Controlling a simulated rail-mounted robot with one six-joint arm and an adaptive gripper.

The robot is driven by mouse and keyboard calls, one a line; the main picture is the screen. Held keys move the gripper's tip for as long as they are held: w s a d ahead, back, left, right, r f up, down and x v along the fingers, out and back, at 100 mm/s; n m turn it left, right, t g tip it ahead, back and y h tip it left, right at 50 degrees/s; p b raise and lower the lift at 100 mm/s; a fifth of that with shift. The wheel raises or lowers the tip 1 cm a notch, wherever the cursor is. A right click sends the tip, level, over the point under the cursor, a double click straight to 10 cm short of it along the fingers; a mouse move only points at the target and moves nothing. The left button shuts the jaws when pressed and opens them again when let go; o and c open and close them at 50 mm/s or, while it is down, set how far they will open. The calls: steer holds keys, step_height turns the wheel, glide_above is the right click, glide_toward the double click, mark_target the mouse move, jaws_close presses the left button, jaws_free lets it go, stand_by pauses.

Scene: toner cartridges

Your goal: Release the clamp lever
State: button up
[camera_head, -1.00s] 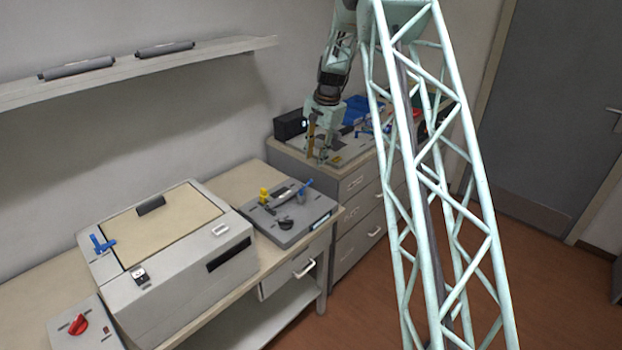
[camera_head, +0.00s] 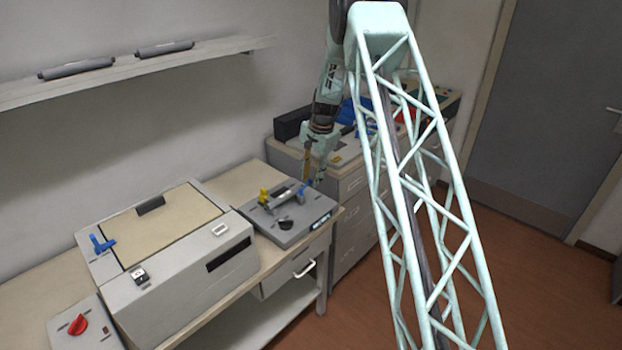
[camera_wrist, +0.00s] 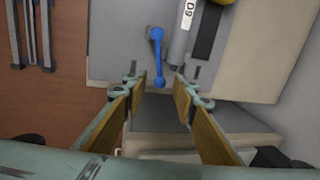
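The blue clamp lever (camera_wrist: 158,58) stands on a grey fixture plate (camera_wrist: 125,50). In the head view the lever (camera_head: 304,187) shows at the plate's far right, partly hidden by my gripper. My gripper (camera_wrist: 158,88) is open. In the wrist view its two fingers lie to either side of the lever's near end, with gaps on both sides and no visible contact. In the head view my gripper (camera_head: 313,181) points down just above the lever.
A large grey machine (camera_head: 165,285) stands to the left. A drawer cabinet (camera_head: 350,186) with items on top stands behind to the right. A shelf (camera_head: 215,48) runs along the wall.

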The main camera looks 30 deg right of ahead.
steer(key=shift+f, duration=0.1)
steer(key=shift+c, duration=0.7)
jaws_close()
